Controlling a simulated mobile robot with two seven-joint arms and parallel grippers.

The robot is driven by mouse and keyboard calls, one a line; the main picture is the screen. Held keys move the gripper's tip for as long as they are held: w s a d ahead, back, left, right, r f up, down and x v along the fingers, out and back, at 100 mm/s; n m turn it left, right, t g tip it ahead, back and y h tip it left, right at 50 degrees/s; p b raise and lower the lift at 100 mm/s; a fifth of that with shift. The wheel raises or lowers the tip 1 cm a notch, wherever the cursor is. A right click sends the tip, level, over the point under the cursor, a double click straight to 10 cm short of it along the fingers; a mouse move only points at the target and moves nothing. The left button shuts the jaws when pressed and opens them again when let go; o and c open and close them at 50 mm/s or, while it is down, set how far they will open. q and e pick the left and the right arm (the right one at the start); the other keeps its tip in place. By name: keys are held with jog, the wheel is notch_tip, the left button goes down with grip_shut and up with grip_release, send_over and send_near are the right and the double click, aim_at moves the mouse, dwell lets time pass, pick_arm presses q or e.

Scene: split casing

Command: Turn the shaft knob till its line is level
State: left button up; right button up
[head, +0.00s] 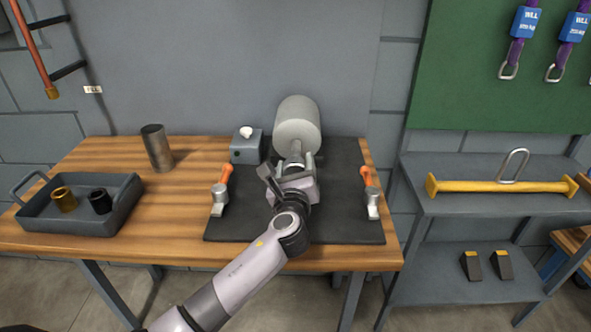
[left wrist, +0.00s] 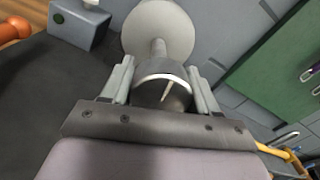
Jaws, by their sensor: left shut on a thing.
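The large grey cylinder (head: 298,126) of the casing lies at the back of the dark mat, with a thin shaft (left wrist: 158,48) coming out toward me. The dark shaft knob (left wrist: 165,92) is on the near end of the shaft. The knob carries a light curved edge and a short pale line, which looks steeply slanted in the left wrist view. My left gripper (head: 297,168) is shut on the knob, one finger on each side of it; it also shows in the left wrist view (left wrist: 160,70). In the head view my gripper mostly hides the knob. My right gripper is out of view.
Two orange-handled clamps (head: 221,190) (head: 371,190) stand left and right on the mat (head: 340,225). A grey box (head: 246,152) with a white top stands beside the cylinder. A metal cup (head: 157,150) and a tray (head: 78,221) with two bushings are at the left.

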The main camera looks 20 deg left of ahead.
pick_arm(q)
jog(key=n+b, duration=0.1)
jog(key=n, duration=0.2)
jog(key=shift+f+n+b, duration=0.15)
jog(key=shift+n+b, duration=0.25)
jog(key=n+b, duration=0.1)
jog(key=n, duration=0.1)
jog(key=shift+n, duration=0.4)
jog(key=shift+n+b, duration=0.75)
jog(key=shift+n, duration=0.15)
jog(key=n+b, duration=0.2)
jog(key=n, duration=0.2)
jog(key=shift+n+b, duration=0.95)
jog(key=shift+n, duration=0.75)
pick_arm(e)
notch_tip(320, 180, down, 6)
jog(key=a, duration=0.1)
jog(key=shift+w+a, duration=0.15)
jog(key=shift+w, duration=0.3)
pick_arm(q)
jog(key=o, duration=1)
jog(key=shift+o, duration=0.2)
